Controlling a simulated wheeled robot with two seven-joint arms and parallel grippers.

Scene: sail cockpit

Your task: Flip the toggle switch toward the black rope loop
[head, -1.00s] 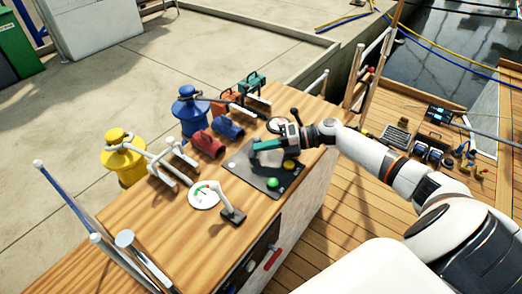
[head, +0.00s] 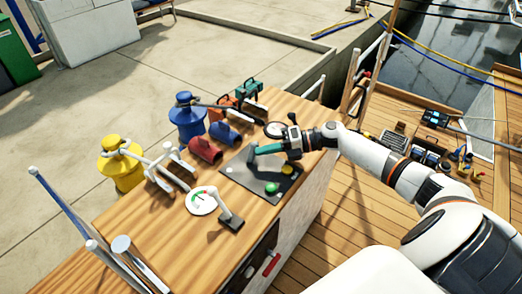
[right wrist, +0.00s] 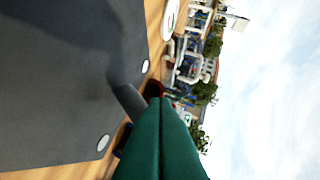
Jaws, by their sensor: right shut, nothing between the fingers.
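The dark control panel (head: 240,172) lies on the wooden console top. It also shows in the right wrist view (right wrist: 60,90), with pale round screws at its edge. A short grey lever (right wrist: 128,100), which looks like the toggle switch, stands close beside my right fingertips in the right wrist view; in the head view its part (head: 251,163) is small and partly hidden. My right gripper (head: 257,150) has green fingers, shut and empty, low over the panel's far left part. I cannot tell whether they touch the lever. I cannot make out the black rope loop. My left gripper is not in view.
A green button (head: 271,188) and a yellow button (head: 287,169) sit on the panel. Bare wood lies at the front left.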

